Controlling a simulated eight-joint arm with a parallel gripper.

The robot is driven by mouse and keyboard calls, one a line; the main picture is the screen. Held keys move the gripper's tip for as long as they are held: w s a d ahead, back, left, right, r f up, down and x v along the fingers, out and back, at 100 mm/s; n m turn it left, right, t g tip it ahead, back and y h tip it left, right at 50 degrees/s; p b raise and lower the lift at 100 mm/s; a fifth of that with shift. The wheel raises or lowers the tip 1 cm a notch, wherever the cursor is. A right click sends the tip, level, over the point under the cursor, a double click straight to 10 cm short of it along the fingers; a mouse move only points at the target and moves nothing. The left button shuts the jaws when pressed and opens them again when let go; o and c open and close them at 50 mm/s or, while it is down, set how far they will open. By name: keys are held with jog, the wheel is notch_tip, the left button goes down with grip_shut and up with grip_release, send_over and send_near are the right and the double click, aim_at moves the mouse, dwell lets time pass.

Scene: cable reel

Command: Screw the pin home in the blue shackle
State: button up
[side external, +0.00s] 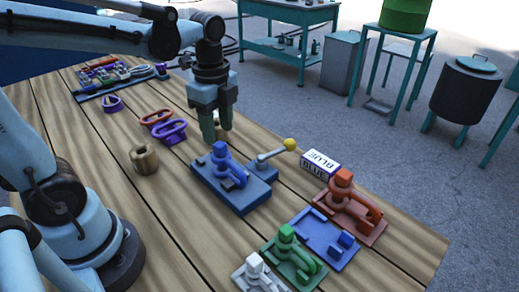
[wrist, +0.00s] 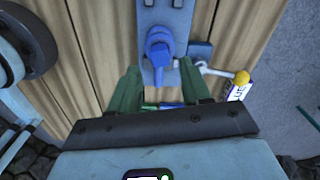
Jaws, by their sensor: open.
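The blue shackle (side external: 234,172) stands in a blue fixture block (side external: 240,199) on the wooden bench. Its pin has a blue squared head (side external: 219,149) on top; how deep the pin sits I cannot tell. In the wrist view the blue shackle (wrist: 159,51) is at upper middle, seen from above, on its fixture (wrist: 164,14). My gripper (side external: 215,136) points down with green fingers, open and empty, above and behind the shackle in the side view. In the wrist view the fingers (wrist: 160,82) spread either side, just below the shackle in the picture.
A lever with a yellow knob (side external: 290,145) sticks out beside the fixture, near a BLUE-marked box (side external: 320,164). Red (side external: 345,200), green (side external: 288,250) and white (side external: 256,272) shackles and a blue plate (side external: 322,240) stand at front right.

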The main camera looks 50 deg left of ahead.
aim_at(219, 144)
jog(key=shift+f, duration=2.2)
grip_shut()
jog(key=m, duration=0.7)
